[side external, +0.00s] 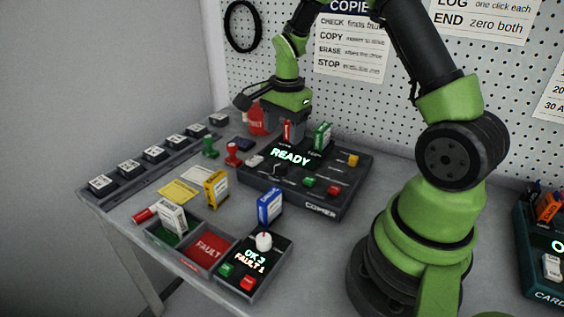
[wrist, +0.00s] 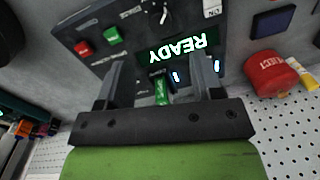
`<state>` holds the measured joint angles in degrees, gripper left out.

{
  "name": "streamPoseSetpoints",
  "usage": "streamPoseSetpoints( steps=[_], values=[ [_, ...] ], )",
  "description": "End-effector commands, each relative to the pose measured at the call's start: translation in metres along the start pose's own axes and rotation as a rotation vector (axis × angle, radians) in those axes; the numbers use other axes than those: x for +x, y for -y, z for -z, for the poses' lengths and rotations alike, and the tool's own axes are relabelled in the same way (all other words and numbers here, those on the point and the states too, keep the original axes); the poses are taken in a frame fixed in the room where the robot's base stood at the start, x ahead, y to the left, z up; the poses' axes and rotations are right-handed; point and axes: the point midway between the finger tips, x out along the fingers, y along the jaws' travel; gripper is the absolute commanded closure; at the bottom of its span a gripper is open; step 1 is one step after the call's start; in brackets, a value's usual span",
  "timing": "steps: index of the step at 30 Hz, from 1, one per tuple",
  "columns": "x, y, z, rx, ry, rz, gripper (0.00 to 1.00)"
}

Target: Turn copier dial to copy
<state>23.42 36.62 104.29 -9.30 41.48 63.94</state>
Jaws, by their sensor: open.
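The copier (side external: 348,178) is a dark box lying on the bench, with a lit READY screen (side external: 291,155) that appears upside down in the wrist view (wrist: 180,48). Its small dark dial (side external: 277,169) sits in front of the screen; in the wrist view the dial (wrist: 163,14) shows a pale pointer at the top edge. I cannot read its setting. A red drive (side external: 287,131) and a green-and-white drive (side external: 322,137) stand upright at the copier's back. My gripper (wrist: 158,82) is open over the back of the copier, with a green drive (wrist: 162,93) visible between its fingers.
The copier also has green (side external: 309,182), red (side external: 333,190) and yellow (side external: 353,160) controls. The pegboard wall is close behind.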

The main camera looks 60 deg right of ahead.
Motion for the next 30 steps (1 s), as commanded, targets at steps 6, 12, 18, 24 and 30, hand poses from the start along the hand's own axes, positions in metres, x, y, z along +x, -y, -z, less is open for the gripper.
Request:
streamPoseSetpoints(
  steps=[6, 12, 18, 24, 30],
  values=[
    [0.038, -0.001, -0.001, -0.003, 0.002, -0.006, 0.39],
    [0.073, -0.001, -0.001, -0.002, 0.003, -0.004, 0.39],
    [0.09, -0.001, -0.001, -0.004, 0.002, -0.001, 0.39],
    [0.092, 0.0, -0.001, -0.004, 0.001, 0.002, 0.39],
    [0.091, 0.0, -0.001, -0.004, 0.001, 0.001, 0.62]
  ],
)
